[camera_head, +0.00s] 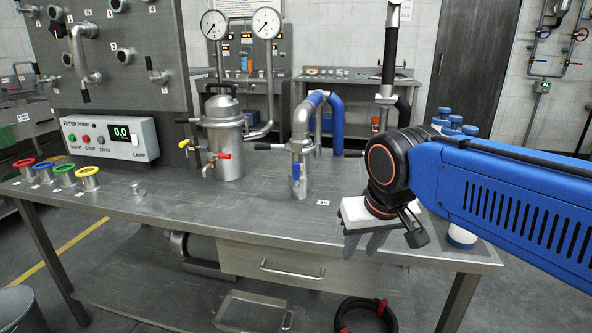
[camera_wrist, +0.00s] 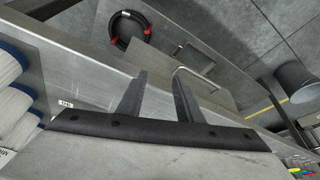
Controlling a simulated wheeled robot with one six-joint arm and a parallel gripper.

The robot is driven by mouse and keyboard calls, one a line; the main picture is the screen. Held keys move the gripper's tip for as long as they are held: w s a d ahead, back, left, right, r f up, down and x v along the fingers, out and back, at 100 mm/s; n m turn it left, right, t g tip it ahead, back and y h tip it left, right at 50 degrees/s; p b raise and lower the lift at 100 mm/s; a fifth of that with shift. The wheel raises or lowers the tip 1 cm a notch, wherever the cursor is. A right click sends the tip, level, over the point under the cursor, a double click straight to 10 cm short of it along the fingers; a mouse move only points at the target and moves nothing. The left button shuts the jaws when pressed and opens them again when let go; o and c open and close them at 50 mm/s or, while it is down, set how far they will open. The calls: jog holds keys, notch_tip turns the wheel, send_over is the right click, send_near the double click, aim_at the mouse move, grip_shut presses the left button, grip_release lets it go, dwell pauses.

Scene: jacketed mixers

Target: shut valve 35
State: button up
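In the head view a silver bent pipe fitting (camera_head: 299,135) stands upright on the steel workbench (camera_head: 220,225). It has black-ended side handles, and a small blue lever (camera_head: 296,171) sits low on its front. A small white tag (camera_head: 323,202) lies on the bench beside its foot; its number is too small to read surely, so I cannot tell which valve is 35. My gripper (camera_head: 363,246) is right of the fitting, over the bench's front edge, pointing down. In the wrist view its two fingers (camera_wrist: 160,88) stand apart with nothing between them; it touches no valve.
A steel pot (camera_head: 224,140) with red and yellow levers stands left of the fitting. A filter pump box (camera_head: 110,136), several coloured rings and blue-capped bottles (camera_head: 462,236) are also on the bench. The front middle of the bench is clear. A drawer handle (camera_head: 292,271) sticks out below.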

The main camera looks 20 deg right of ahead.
jog(key=w+a+r+m+h, duration=0.1)
jog(key=w+a+r+m, duration=0.25)
jog(key=w+r, duration=0.95)
jog(key=m+h, duration=0.1)
jog(key=m, duration=0.2)
send_near(295, 162)
jog(key=shift+g, duration=0.4)
jog(key=x, duration=1.2)
jog(key=shift+w, duration=0.35)
grip_shut()
